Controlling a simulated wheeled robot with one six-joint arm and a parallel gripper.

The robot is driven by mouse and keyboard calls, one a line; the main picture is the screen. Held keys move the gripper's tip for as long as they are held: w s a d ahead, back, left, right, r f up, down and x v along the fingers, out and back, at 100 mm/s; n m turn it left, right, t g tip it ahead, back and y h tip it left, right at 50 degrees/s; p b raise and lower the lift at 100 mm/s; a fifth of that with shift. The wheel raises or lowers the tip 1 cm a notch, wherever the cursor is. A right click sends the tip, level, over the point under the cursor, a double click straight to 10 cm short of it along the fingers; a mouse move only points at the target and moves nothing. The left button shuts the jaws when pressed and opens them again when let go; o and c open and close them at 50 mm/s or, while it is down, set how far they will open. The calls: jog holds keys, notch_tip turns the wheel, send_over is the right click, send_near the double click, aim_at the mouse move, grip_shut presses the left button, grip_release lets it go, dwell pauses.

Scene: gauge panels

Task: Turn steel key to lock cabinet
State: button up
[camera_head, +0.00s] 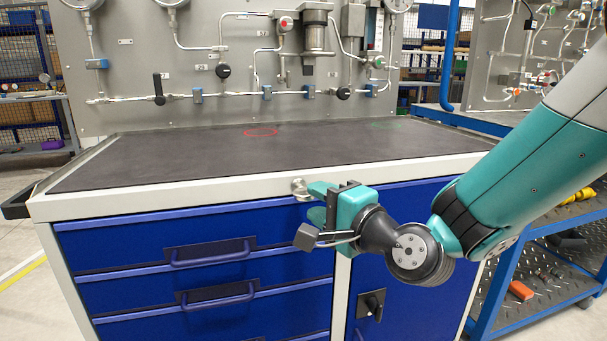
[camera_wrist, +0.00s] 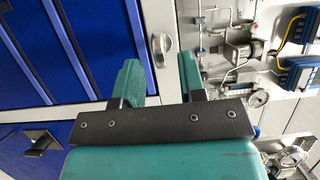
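The steel key (camera_head: 299,187) is a small bright metal piece at the front rim of the blue cabinet (camera_head: 200,235), just above the drawers. In the wrist view the key (camera_wrist: 161,45) lies beyond the gap between my fingertips, a little nearer the right finger in the picture. My gripper (camera_head: 314,201) has teal fingers and is beside the key in the head view. In the wrist view my gripper (camera_wrist: 158,64) is open with nothing between its fingers. I cannot tell whether a finger touches the key.
The dark worktop (camera_head: 210,155) is mostly bare, with a red ring (camera_head: 261,132) marked on it. A gauge panel (camera_head: 135,60) with pipes stands behind. A black door handle (camera_head: 371,303) juts out below my gripper. A blue trolley (camera_head: 540,280) stands at the right.

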aim_at(312, 198)
jog(key=shift+p+x, duration=0.55)
jog(key=shift+x, duration=1.75)
jog(key=shift+c, duration=0.2)
grip_shut()
